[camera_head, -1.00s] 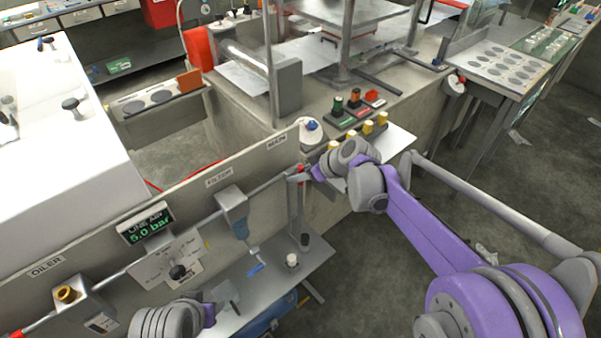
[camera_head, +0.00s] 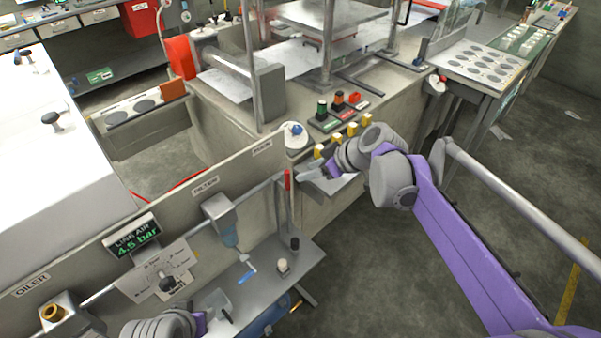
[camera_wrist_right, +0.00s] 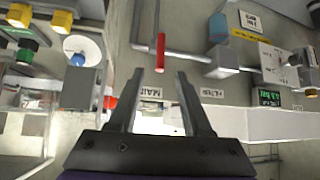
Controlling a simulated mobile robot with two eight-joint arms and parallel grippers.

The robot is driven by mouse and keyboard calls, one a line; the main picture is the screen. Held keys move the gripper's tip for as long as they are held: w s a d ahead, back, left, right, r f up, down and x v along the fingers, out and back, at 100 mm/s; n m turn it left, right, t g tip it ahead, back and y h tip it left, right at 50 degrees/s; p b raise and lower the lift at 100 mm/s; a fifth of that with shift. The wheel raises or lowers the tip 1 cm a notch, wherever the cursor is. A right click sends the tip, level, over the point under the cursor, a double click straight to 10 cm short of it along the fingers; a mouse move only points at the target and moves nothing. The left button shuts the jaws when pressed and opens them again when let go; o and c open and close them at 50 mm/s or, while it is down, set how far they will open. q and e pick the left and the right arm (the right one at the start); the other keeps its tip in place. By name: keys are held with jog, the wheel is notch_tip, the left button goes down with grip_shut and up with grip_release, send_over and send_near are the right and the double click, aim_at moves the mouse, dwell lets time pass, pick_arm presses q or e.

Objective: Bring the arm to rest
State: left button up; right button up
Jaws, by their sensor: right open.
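My right gripper (camera_head: 308,174) is open and empty beside the pipe's end at the MAIN label. It also shows in the wrist view (camera_wrist_right: 160,78), with both fingers apart. The red valve handle (camera_head: 288,180) stands upright just left of the gripper. In the wrist view the red handle (camera_wrist_right: 160,52) lies beyond the fingertips, with nothing gripped. My left gripper (camera_head: 220,304) is low at the bottom left, over the metal shelf; its fingers are too unclear to judge.
The filter (camera_head: 222,215) hangs on the pipe. A metal shelf (camera_head: 270,265) holds small items. Open floor (camera_head: 370,275) lies to the right.

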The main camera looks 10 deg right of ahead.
jog(key=shift+s+d+r, duration=0.1)
jog(key=shift+d+r, duration=0.05)
jog(key=shift+r, duration=0.05)
dwell(0.4)
